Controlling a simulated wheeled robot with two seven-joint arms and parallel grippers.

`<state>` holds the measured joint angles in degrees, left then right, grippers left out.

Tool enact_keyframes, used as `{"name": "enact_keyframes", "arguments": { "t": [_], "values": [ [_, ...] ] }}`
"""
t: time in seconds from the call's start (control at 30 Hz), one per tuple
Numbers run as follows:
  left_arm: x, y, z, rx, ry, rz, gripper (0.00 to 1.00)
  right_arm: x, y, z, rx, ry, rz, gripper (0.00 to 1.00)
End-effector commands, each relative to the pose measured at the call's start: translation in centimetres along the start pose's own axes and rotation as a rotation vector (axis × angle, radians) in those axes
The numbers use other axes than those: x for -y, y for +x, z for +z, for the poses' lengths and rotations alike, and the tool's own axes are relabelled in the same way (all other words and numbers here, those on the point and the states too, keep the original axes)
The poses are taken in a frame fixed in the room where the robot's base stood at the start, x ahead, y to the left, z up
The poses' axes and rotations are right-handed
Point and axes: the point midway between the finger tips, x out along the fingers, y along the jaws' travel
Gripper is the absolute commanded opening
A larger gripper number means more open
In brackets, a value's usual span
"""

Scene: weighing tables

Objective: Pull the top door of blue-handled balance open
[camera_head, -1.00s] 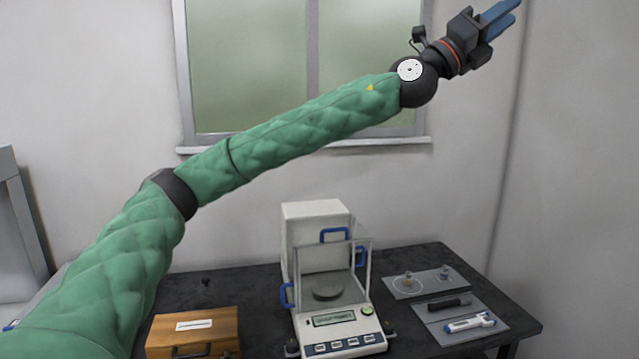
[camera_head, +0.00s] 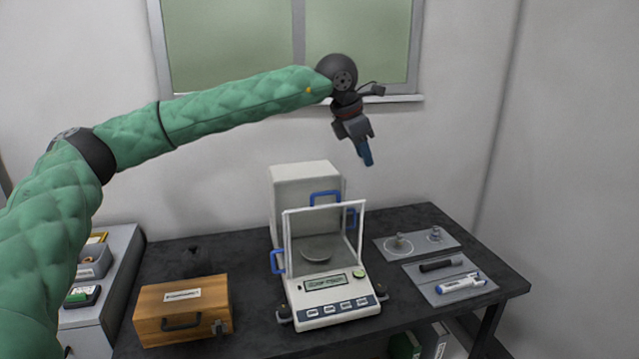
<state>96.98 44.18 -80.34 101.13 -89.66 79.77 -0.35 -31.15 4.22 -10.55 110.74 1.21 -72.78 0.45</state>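The blue-handled balance (camera_head: 291,204) stands on the dark table, with a clear glass chamber in front of a tall white housing. Blue handles show at its top (camera_head: 325,198), its left side (camera_head: 277,261) and its right side. A round pan (camera_head: 316,255) is inside the chamber, with the display and keys in front. My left gripper (camera_head: 368,161) hangs in the air above and to the right of the top handle, blue fingers pointing down, apart from the balance. The fingers overlap in this view, so their opening cannot be judged. My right gripper is out of view.
A wooden box (camera_head: 155,318) stands left of the balance on the dark table (camera_head: 240,262). Grey mats (camera_head: 425,285) with small weights, a dark tool and a white-blue pen lie on the right. A side cabinet with trays (camera_head: 95,262) is at far left. A window and wall stand behind.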

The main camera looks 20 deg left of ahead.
Motion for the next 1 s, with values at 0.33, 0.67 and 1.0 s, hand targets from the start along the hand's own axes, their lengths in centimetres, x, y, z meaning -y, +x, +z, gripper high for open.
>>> {"name": "enact_keyframes", "arguments": {
  "t": [0.33, 0.67, 1.0],
  "values": [
    [-1.3, -1.4, -7.0, -0.38, 0.002, 0.069, 0.32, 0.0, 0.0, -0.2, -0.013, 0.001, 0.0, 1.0],
    [-1.4, -0.5, -8.2, -0.415, 0.002, 0.066, 0.32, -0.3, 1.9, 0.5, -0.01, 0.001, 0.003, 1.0],
    [-1.6, 2.9, -9.7, -0.414, 0.002, 0.066, 0.32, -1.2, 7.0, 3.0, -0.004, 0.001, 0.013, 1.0]
  ]
}}
